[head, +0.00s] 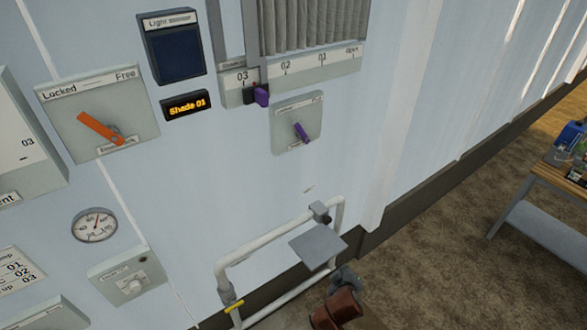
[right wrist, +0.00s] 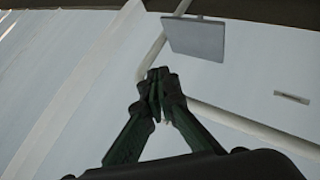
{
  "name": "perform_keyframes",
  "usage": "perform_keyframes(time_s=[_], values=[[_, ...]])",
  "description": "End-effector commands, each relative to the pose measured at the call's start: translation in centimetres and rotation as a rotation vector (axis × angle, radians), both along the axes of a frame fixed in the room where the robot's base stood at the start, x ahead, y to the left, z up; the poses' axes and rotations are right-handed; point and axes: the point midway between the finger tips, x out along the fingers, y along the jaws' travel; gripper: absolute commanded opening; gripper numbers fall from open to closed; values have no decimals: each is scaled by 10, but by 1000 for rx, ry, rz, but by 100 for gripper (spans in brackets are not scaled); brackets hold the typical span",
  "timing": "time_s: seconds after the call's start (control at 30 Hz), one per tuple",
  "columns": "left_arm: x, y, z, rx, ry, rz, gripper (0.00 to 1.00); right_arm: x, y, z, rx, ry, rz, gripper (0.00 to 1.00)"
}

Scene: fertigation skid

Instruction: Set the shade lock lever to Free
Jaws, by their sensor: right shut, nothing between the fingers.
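The shade lock lever (head: 97,127) is an orange handle on a grey wall panel (head: 134,92) at the upper left of the head view. The panel's top strip reads Locked at left and Free at right. The lever tilts up and left from its pivot, toward Locked. My right gripper (head: 346,277) is low in the head view, far below and right of the lever, beside a pipe frame. In the right wrist view its fingers (right wrist: 157,84) are together and empty. The lever is not in the right wrist view. My left gripper is not in view.
A white pipe frame with a grey plate (head: 318,247) stands near my right gripper. A display reading Shade 01 (head: 186,105), a light sensor box (head: 176,50) and a purple-lever panel (head: 297,110) are right of the lever. A gauge (head: 94,225) is below it.

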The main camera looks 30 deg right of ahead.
Motion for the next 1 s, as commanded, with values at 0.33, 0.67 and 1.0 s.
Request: perform_keyframes(time_s=[0.33,0.67,1.0], values=[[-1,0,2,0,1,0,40,152,10,196,-833,-123,134,0],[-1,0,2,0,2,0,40,236,101,307,-1389,-58,257,0],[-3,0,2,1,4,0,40,241,110,313,-1431,-50,266,0]])
